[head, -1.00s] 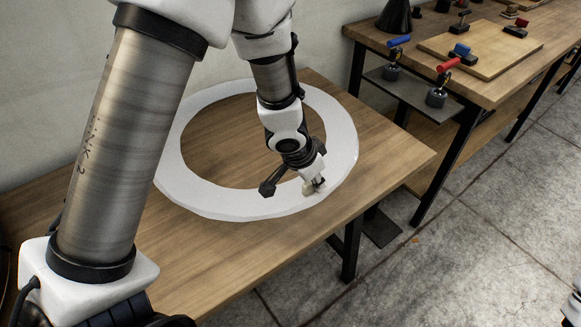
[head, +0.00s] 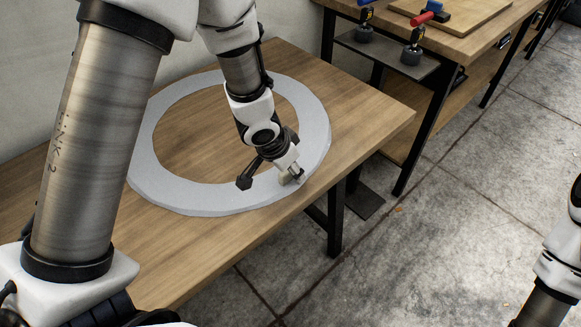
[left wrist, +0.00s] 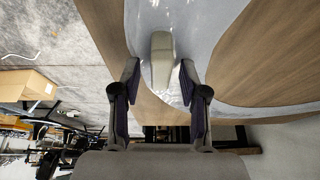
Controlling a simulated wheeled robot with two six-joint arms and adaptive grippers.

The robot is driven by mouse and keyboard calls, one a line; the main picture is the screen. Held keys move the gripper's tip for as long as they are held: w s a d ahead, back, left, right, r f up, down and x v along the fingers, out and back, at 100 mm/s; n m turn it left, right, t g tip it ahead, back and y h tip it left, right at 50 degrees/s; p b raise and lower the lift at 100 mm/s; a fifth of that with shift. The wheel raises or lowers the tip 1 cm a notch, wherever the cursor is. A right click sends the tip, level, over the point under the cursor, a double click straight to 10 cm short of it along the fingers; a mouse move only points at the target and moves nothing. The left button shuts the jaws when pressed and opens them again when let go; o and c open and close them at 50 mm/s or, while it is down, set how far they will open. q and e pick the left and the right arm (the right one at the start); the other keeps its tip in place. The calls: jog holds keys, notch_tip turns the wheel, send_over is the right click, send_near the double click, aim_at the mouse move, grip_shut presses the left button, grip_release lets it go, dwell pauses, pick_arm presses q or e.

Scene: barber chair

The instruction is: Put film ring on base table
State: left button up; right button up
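The film ring (head: 170,200) is a broad, flat, pale grey-white ring lying on a wooden table (head: 360,110). Its near right side lies under my left gripper (head: 272,172). In the left wrist view, my left gripper (left wrist: 159,72) has its two fingers spread, one on each side of a pale upright block (left wrist: 162,50) at the ring. I cannot tell whether the fingers touch the block. The ring's surface (left wrist: 200,25) shows beyond it. My left arm hides part of the ring's far side in the head view. My right gripper is out of view.
A second wooden table (head: 460,40) with a lower shelf (head: 390,58) stands at the back right. It carries a board and tools with red and blue handles. Concrete floor (head: 450,200) is open at the right. In the left wrist view a cardboard box (left wrist: 25,85) shows at left.

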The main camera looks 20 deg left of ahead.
pick_arm(q)
jog(key=shift+r, duration=0.1)
jog(key=shift+s+r+p, duration=0.1)
jog(key=shift+r+p, duration=0.2)
jog(key=shift+r, duration=0.05)
jog(key=p+v, duration=0.5)
jog(key=v, duration=0.6)
jog(key=shift+r, duration=0.2)
